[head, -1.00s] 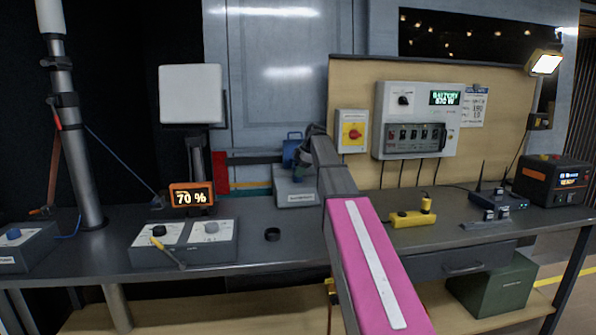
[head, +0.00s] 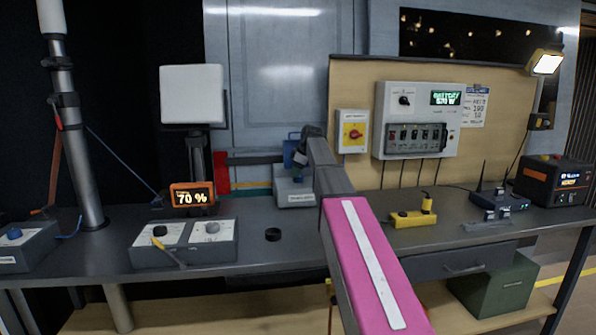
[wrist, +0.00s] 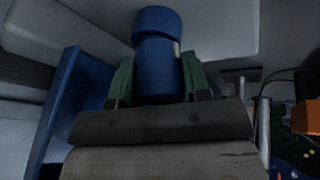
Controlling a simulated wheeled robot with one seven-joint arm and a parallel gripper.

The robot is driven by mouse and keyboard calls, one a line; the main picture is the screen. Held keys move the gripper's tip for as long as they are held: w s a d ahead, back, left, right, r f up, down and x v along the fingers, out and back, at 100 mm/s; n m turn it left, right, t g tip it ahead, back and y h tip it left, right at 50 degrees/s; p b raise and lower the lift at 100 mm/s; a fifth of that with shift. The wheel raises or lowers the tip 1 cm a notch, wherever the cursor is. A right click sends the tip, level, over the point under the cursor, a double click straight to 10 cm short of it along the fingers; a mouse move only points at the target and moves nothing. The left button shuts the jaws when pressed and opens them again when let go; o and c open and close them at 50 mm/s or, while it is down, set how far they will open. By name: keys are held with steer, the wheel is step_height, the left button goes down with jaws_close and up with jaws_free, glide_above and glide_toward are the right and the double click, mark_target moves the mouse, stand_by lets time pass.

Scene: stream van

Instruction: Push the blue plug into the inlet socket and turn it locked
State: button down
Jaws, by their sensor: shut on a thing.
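The blue plug (wrist: 157,60) is a blue cylinder between the two green fingers of my gripper (wrist: 158,80) in the wrist view. My gripper is shut on it. In the head view my gripper (head: 303,157) hangs over the grey inlet box (head: 296,198) on the bench. A raised blue flap (head: 289,153) stands behind the box; a blue panel (wrist: 72,105), likely the same flap, is left of the plug in the wrist view. The socket opening is hidden in both views, so I cannot tell how far the plug sits in it.
A two-knob grey box (head: 184,242) with an orange 70 % display (head: 192,196) is at left. A black ring (head: 272,234) lies in front of the inlet box. A yellow power strip (head: 412,219) is at right. A breaker panel (head: 417,119) hangs behind.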

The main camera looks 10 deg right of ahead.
steer(key=shift+a, duration=0.1)
steer(key=shift+a+m+h, duration=0.1)
steer(key=shift+m+h, duration=0.3)
steer(key=shift+m, duration=0.8)
steer(key=shift+r, duration=1.6)
steer(key=shift+r, duration=1.4)
steer(key=shift+w+d+f+g+y, duration=0.15)
steer(key=shift+f+y, duration=0.15)
steer(key=shift+f, duration=0.2)
steer(key=shift+w+d+f+g+y, duration=0.1)
steer(key=shift+d+f+g+y, duration=0.15)
steer(key=shift+f, duration=0.25)
steer(key=shift+w+d+f+g+y, duration=0.1)
steer(key=shift+w+f+y, duration=0.05)
steer(key=shift+f+y, duration=0.3)
steer(key=shift+f, duration=1.65)
